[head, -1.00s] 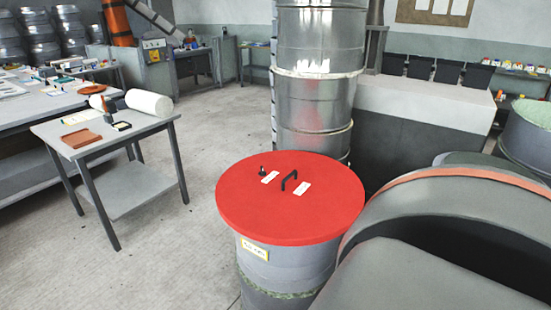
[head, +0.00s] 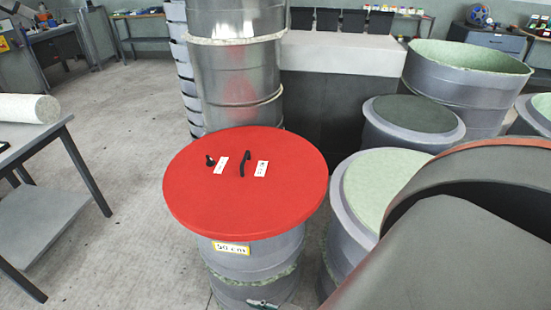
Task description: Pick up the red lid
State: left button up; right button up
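The round red lid (head: 262,205) lies flat on top of a grey cylindrical mould (head: 255,262) in the middle of the head view. The lid has a black arched handle (head: 245,161) near its centre, a small black knob (head: 210,161) and two white labels. The mould below carries a yellow-edged label reading "50 cm" (head: 231,248). Neither of my grippers shows in the head view.
A tall shiny metal cylinder (head: 235,75) stands right behind the lid. Grey moulds (head: 357,205) crowd the right side, with a large dark curved shape at the lower right. A table (head: 40,150) with a white roll stands left. Floor between is clear.

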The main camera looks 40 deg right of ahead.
aim_at(263, 181)
jog(key=i+j+z, duration=0.15)
jog(key=z, duration=0.25)
jog(key=i+j+z, duration=0.15)
jog(key=z, duration=0.3)
jog(key=i+j+z, duration=0.1)
jog(key=j+z, duration=0.15)
jog(key=z, duration=0.15)
